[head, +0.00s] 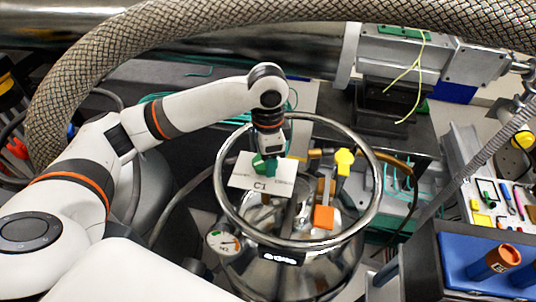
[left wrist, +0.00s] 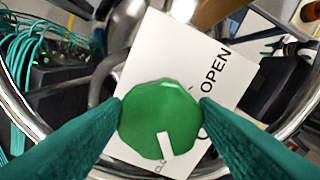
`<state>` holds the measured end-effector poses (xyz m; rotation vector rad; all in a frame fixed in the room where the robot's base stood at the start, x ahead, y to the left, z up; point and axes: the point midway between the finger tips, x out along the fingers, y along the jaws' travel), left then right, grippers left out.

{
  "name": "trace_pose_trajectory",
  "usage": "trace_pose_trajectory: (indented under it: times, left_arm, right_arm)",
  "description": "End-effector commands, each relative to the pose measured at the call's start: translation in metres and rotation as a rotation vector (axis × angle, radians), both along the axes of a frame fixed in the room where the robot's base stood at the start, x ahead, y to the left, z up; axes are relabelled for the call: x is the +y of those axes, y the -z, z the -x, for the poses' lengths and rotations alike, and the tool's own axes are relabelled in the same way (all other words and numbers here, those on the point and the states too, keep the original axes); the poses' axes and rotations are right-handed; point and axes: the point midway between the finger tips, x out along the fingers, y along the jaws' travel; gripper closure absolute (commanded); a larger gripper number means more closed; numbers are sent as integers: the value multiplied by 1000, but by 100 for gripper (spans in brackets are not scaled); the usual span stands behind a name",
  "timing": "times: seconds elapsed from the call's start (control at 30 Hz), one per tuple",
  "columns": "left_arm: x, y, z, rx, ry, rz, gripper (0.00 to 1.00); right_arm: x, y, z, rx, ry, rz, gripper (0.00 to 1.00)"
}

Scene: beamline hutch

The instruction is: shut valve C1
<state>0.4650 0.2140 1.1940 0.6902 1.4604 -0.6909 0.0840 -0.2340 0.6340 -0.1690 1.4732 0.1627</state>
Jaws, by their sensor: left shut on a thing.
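Valve C1 has a green faceted knob (head: 264,165) above a white card (head: 243,180) marked "C1", inside the ring on top of a steel vessel. In the left wrist view the knob (left wrist: 160,120) sits between the two teal fingers of my left gripper (left wrist: 160,112), which is shut on it from both sides. A white mark on the knob (left wrist: 165,146) points to the lower edge of the picture. The card (left wrist: 178,50) shows the word "OPEN" at right; its lower lettering is partly hidden by the knob and fingers. My right gripper is not in view.
A metal ring (head: 371,200) surrounds the valves. A yellow knob (head: 344,157) and an orange block (head: 323,217) stand right of the green knob. A gauge (head: 223,243) is at lower left. A thick braided hose (head: 190,18) arches overhead. A blue tray (head: 478,275) is at right.

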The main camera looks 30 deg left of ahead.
Motion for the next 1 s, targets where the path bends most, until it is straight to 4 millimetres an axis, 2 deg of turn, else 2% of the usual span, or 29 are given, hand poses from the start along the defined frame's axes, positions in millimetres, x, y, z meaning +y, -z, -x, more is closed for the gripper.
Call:
trace_pose_trajectory:
  times: [0.37, 0.87, 0.9, 1.0]
  left_arm:
    - [0, -2, -1, -6, 138, 1, 68]
    - [0, -3, -1, -6, 152, 0, 68]
    - [0, -3, -1, -6, 152, 0, 41]
    - [0, -2, -1, -6, 152, 0, 24]
  right_arm:
    - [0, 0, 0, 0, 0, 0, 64]
    - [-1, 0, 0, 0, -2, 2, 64]
    - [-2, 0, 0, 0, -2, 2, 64]
    - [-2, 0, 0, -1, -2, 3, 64]
